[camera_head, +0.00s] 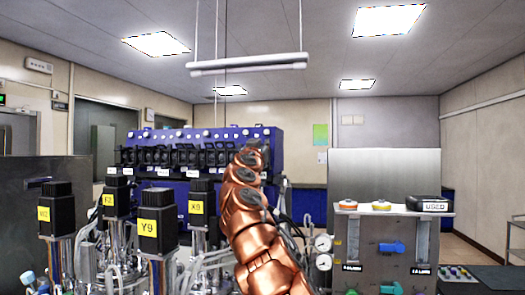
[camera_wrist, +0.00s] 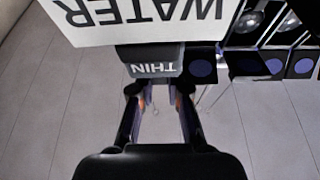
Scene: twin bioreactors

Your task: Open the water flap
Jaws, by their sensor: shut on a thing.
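In the wrist view a white label reading WATER (camera_wrist: 150,15) shows upside down at the top. Just below it in the picture is a dark grey flap marked THIN (camera_wrist: 150,58). My gripper (camera_wrist: 159,92) has its two fingertips apart, at the near edge of the grey flap, one toward each side, and is shut on it. How deep the grip goes is hard to see. In the head view my copper arm reaches to a blue machine (camera_head: 270,137) with a row of black flaps (camera_head: 180,155). The arm's end hides the gripper and the held flap there.
More dark flaps with blue round spots (camera_wrist: 201,67) lie right of the gripper in the wrist view. Black-topped units with yellow labels (camera_head: 157,228) and tubing crowd the head view's left. A grey panel with gauges and valves (camera_head: 380,245) stands right.

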